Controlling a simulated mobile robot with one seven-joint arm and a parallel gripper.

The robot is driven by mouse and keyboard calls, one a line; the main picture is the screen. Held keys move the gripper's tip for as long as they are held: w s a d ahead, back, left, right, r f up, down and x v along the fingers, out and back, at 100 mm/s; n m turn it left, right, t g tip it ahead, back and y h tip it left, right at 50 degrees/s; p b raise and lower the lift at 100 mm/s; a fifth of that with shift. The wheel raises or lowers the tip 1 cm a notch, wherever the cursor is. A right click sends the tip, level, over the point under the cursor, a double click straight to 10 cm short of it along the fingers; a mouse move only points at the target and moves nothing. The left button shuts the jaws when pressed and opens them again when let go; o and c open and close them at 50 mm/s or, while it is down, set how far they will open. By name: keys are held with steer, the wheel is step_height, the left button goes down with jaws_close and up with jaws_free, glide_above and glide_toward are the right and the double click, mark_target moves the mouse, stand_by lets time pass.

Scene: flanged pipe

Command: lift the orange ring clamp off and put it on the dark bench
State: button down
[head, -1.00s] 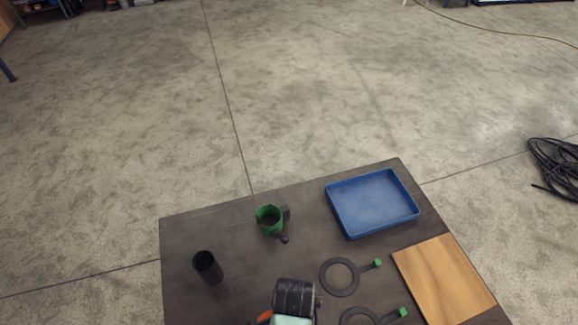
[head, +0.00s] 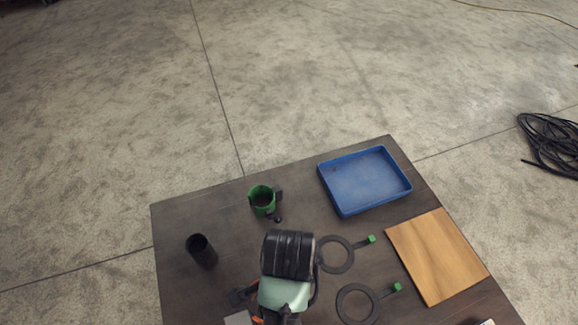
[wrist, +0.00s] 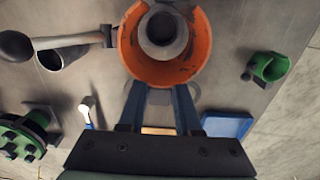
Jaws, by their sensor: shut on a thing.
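The orange ring clamp (wrist: 128,48) fills the top middle of the wrist view. The two blue fingers of my gripper (wrist: 158,92) reach its near edge and are shut on it. A grey pipe end (wrist: 162,28) shows within the ring; I cannot tell whether the ring is still around it or only in line with it. In the head view only a little orange shows beside my arm, which hides the gripper. The dark bench (head: 180,290) spans the lower middle of the head view.
On the bench stand a black cup (head: 202,252), a green clamp (head: 262,200), a blue tray (head: 364,182), a wooden board (head: 438,256) and two flat dark rings with green tabs (head: 336,254) (head: 357,303). The bench is bare between the black cup and green clamp.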

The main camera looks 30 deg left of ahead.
steer(key=shift+r, duration=0.2)
steer(key=shift+r+p, duration=2.35)
steer(key=shift+p, duration=0.6)
